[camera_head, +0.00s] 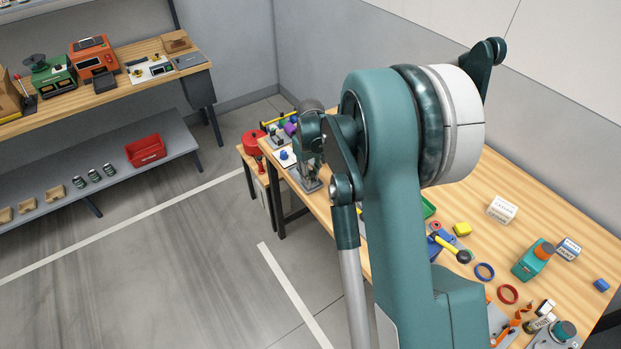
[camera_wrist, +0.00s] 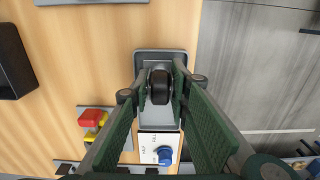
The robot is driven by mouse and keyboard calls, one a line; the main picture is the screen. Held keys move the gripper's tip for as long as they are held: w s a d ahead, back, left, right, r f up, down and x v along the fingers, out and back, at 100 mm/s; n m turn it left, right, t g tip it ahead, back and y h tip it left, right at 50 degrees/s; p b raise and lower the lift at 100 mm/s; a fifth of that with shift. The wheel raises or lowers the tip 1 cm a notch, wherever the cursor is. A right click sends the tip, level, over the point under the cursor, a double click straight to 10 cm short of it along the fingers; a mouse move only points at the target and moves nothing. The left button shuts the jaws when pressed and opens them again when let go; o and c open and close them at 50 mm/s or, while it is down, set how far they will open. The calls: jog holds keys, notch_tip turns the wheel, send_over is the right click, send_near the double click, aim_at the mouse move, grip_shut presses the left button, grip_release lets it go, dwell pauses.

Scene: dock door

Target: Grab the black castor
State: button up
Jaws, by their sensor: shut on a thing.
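The black castor (camera_wrist: 160,86) shows in the wrist view between the two fingertips of my gripper (camera_wrist: 158,88). My gripper is shut on it, with one green-padded finger on each side. A grey rectangular tray or plate (camera_wrist: 158,56) lies behind and below the castor on the wooden table. I cannot tell whether the castor touches it.
A white panel with a blue knob (camera_wrist: 165,156) and a red and yellow part (camera_wrist: 92,118) sit near the gripper. A dark box (camera_wrist: 14,62) is at left.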

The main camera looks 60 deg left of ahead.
aim_at(310, 172)
notch_tip(310, 172, up, 10)
jog(key=shift+f, duration=0.1)
dwell(0.4)
